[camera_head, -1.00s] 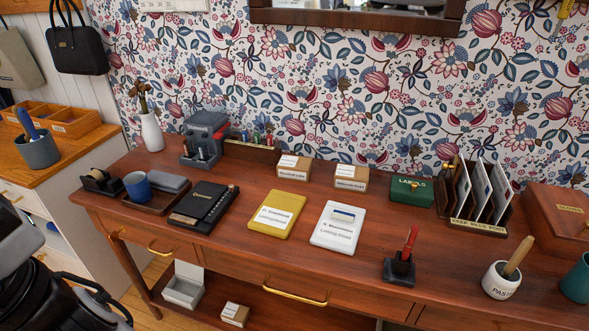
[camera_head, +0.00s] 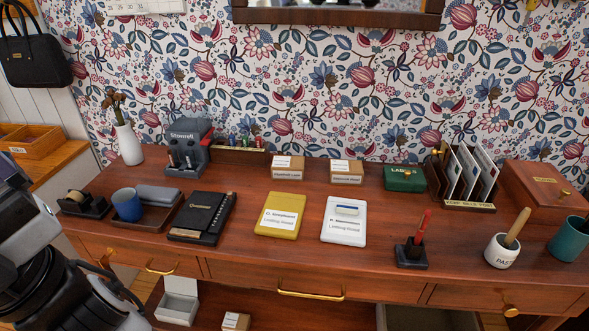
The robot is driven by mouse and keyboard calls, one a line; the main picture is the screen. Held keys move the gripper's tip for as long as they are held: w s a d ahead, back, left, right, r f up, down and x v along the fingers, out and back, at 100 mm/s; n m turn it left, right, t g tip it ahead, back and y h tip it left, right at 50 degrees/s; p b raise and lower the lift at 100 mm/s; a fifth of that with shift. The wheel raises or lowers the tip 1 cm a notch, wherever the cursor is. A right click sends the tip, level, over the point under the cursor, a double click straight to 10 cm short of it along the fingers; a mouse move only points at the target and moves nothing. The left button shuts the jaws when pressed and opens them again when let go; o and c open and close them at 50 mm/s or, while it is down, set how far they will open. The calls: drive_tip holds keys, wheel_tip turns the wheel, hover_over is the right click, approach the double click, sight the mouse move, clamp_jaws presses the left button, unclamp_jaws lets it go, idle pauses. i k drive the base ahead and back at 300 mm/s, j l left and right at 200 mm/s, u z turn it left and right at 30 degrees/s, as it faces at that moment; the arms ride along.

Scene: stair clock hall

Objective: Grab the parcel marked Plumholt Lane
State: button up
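Two small brown cardboard parcels stand apart at the back of the wooden console table, against the wallpapered wall. The front label of the left parcel (camera_head: 287,168) appears to read Plumholt Lane, though the print is small. The right parcel (camera_head: 346,172) has a different label, which I cannot read surely. A third small parcel (camera_head: 236,321) sits on the lower shelf, partly cut off by the frame, its label unreadable. Part of my arm shows at the lower left, away from the parcels. My gripper's fingers are not in view.
A yellow envelope (camera_head: 280,215) and a white one (camera_head: 344,220) lie in front of the back parcels. A black book (camera_head: 202,216), a green label box (camera_head: 404,179), a letter rack (camera_head: 463,181) and a red-handled tool in a stand (camera_head: 412,251) are nearby. Bare tabletop lies between them.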

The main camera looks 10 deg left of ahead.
sight(283, 167)
drive_tip(key=j+z, duration=0.25)
drive_tip(key=j, duration=0.2)
drive_tip(key=k+j+z, duration=0.2)
drive_tip(key=j, duration=0.2)
drive_tip(key=i+j+z, duration=0.15)
drive_tip(key=i+j, duration=0.1)
drive_tip(key=i, duration=0.7)
